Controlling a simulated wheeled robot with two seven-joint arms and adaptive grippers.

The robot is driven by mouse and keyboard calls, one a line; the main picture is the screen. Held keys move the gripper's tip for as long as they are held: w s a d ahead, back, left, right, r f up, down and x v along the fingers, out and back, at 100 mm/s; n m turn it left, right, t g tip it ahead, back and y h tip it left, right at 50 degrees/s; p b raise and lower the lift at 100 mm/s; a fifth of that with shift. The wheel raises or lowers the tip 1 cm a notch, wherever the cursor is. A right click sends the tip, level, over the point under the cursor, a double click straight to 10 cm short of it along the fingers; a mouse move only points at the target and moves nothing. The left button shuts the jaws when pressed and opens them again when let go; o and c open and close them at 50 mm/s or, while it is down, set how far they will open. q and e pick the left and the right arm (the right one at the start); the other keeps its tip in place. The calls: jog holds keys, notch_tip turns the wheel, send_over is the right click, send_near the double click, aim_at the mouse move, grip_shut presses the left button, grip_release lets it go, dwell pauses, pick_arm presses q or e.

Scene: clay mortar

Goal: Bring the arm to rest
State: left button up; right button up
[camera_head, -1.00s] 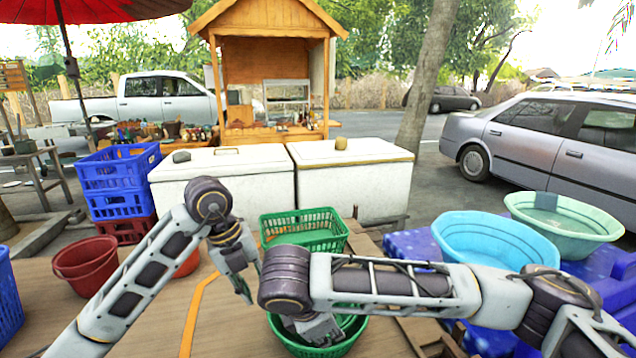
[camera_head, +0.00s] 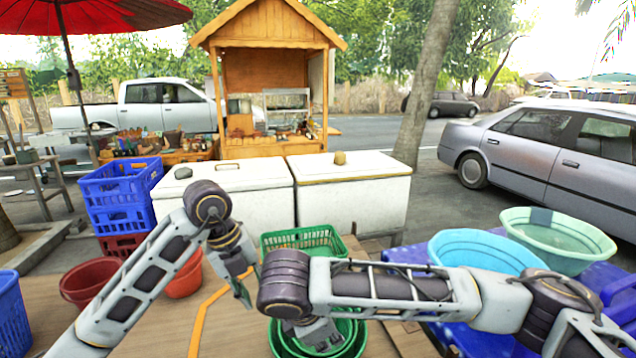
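My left arm comes in from the left edge, bends at a dark joint, and points down. Its gripper (camera_head: 243,292) hangs above the wooden surface, left of the green basket, and looks empty. The fingers are seen edge-on, so their opening is unclear. My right arm comes in from the right edge and reaches across to the middle. Its gripper (camera_head: 322,337) points down over the round green basin (camera_head: 352,347). It is partly hidden by my own arm, and its fingertips are too unclear to judge. I see nothing held in either gripper.
A green basket (camera_head: 335,238) stands behind the basin. Red buckets (camera_head: 88,285) and blue crates (camera_head: 120,195) are at left. White chests (camera_head: 350,205) stand beyond. Blue (camera_head: 470,245) and pale green (camera_head: 560,262) tubs are at right.

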notch_tip(320, 180, up, 12)
jog(key=p, duration=1.1)
jog(key=shift+f, duration=0.15)
jog(key=shift+r+p, duration=0.5)
jog(key=shift+p, duration=0.1)
